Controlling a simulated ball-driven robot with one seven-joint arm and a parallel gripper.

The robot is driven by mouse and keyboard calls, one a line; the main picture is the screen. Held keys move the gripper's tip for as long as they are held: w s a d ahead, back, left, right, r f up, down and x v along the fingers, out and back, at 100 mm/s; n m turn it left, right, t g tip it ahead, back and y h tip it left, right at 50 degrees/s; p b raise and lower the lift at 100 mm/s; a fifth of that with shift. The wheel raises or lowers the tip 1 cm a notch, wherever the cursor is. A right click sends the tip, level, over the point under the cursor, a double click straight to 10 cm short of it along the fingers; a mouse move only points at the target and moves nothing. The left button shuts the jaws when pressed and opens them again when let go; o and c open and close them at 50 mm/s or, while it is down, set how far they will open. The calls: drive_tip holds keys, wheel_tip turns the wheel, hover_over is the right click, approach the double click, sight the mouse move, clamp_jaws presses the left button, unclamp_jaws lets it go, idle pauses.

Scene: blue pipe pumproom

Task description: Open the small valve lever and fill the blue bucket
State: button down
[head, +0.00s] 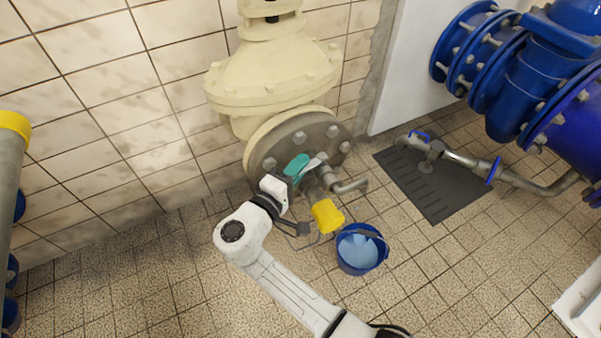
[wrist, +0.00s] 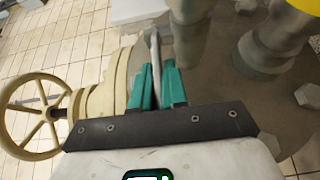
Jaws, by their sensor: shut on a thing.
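My gripper (head: 297,168) has teal fingertips and is in front of the large flange at the foot of the cream valve. In the wrist view its fingers (wrist: 157,88) are shut on the thin grey small valve lever (wrist: 155,48), which sticks out beyond the tips. A bent grey outlet pipe (head: 350,187) is just right of the gripper. The blue bucket (head: 354,267) stands upright on the floor below and right of the gripper. Its inside looks light blue, like water; I cannot tell how full it is. No stream is clearly visible.
A yellow part (head: 327,215) is between my wrist and the bucket. The cream valve (head: 272,75) stands against the tiled wall; its handwheel (wrist: 32,115) shows in the wrist view. Blue pipes (head: 540,75) and a dark floor plate (head: 430,185) are at right. Tiled floor is clear at lower left.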

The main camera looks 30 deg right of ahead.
drive_tip(key=shift+w+m+g+h+b, duration=0.25)
drive_tip(key=shift+m+g+b, duration=0.15)
drive_tip(key=shift+g, duration=0.2)
drive_tip(key=shift+w+m+g+h+b, duration=0.15)
drive_tip(key=shift+m+g+h+b, duration=0.2)
drive_tip(key=shift+g, duration=0.25)
drive_tip(key=c, duration=1.2)
unclamp_jaws()
drive_tip(key=shift+c, duration=0.2)
drive_tip(key=p+v, duration=0.2)
drive_tip(key=v, duration=0.8)
drive_tip(key=shift+a, duration=0.35)
drive_tip(key=shift+s, duration=0.1)
